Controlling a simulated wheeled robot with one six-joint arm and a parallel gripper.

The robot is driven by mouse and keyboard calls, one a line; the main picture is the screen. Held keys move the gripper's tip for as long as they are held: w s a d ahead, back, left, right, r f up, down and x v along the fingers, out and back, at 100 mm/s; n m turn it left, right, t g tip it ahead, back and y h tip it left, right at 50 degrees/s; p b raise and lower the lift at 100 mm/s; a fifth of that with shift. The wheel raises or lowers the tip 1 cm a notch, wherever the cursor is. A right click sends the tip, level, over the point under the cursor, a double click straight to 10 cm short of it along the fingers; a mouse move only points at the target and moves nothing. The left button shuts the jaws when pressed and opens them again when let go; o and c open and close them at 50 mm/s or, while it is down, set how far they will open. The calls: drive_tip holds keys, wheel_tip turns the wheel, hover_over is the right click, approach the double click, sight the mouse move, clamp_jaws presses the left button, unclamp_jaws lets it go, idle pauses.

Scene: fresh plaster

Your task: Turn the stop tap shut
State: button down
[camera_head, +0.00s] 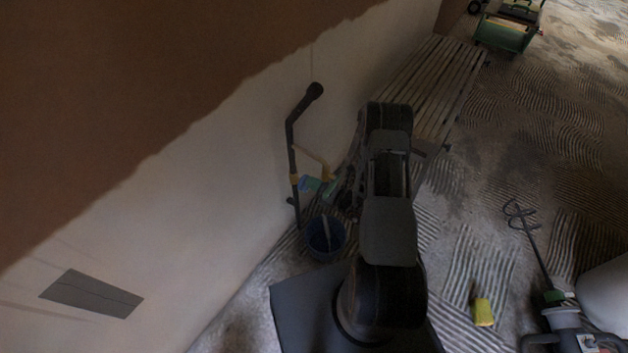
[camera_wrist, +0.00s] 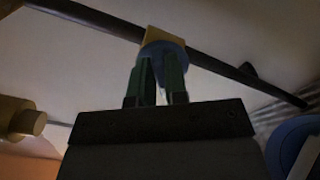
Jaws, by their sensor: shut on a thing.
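The stop tap has a brass body (camera_wrist: 165,36) on a dark pipe (camera_wrist: 85,14), with a round blue handle (camera_wrist: 163,47) facing my gripper in the wrist view. My gripper (camera_wrist: 160,62) has its two green fingers on the blue handle, one on each side, and is shut on it. In the head view the dark pipe (camera_head: 291,150) runs up along the pale wall. I cannot tell the handle's angle.
A dark blue bucket (camera_head: 325,238) stands on the floor below the tap. A slatted wooden platform (camera_head: 440,80) lies along the wall behind my arm. A mixing paddle (camera_head: 530,235), a yellow item (camera_head: 483,311) and a green machine (camera_head: 508,30) are at the right.

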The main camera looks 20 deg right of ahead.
drive_tip(key=m+p, duration=0.1)
drive_tip(key=m, duration=0.7)
drive_tip(key=f+m+p, duration=0.1)
drive_tip(key=m, duration=0.7)
drive_tip(key=f+m+p, duration=0.1)
drive_tip(key=m+p, duration=0.1)
drive_tip(key=m, duration=0.6)
drive_tip(key=shift+s+a+f+m, duration=0.1)
drive_tip(key=shift+s+a+m, duration=0.2)
drive_tip(key=shift+a+m, duration=0.1)
drive_tip(key=c, duration=1.1)
unclamp_jaws()
drive_tip(key=shift+c, duration=0.2)
drive_tip(key=p+v, duration=0.2)
drive_tip(key=v, duration=1.1)
drive_tip(key=shift+s+d, duration=0.2)
drive_tip(key=shift+s, duration=0.1)
